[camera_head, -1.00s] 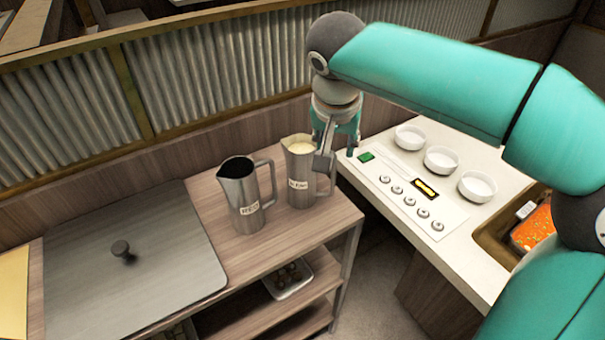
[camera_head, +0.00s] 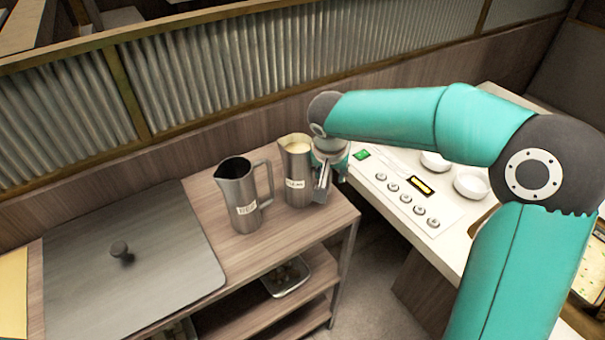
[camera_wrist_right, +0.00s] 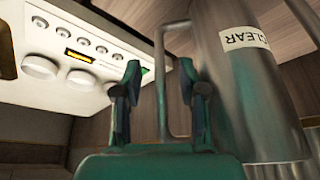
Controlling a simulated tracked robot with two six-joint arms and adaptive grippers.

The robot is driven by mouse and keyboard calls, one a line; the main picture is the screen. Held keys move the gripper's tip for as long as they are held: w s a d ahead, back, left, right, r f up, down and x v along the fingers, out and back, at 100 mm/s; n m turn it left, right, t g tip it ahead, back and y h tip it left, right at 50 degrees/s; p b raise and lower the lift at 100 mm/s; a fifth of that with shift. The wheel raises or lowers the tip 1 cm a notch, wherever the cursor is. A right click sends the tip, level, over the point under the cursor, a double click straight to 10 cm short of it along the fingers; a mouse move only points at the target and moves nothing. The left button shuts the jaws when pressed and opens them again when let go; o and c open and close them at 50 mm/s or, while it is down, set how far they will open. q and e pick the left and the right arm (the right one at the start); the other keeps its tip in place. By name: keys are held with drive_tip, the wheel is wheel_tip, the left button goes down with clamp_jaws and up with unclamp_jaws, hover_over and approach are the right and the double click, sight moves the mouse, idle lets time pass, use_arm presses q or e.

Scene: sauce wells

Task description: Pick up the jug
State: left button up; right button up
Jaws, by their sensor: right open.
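Two metal jugs stand upright on the wooden shelf top (camera_head: 290,226). The right-hand jug (camera_head: 296,170) holds pale contents and has a white label; in the right wrist view this jug (camera_wrist_right: 262,95) shows the label reading "CLEAR". The left-hand jug (camera_head: 240,198) has a dark inside and its own label. My right gripper (camera_head: 323,187) is low beside the right-hand jug, on its handle side. In the wrist view my gripper (camera_wrist_right: 162,85) is open, with the jug's handle (camera_wrist_right: 161,60) showing between its fingers. I cannot tell whether they touch it. My left gripper is not in view.
A grey lid with a knob (camera_head: 160,262) covers the left of the shelf. A white counter with a button panel (camera_head: 405,195) and white bowls (camera_head: 471,184) stands at right. A corrugated partition (camera_head: 230,75) runs behind. A small tray (camera_head: 287,277) sits on the lower shelf.

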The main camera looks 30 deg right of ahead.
drive_tip(key=shift+f, duration=0.2)
drive_tip(key=c, duration=0.8)
clamp_jaws()
drive_tip(key=shift+w+r, duration=0.1)
drive_tip(key=shift+r, duration=0.1)
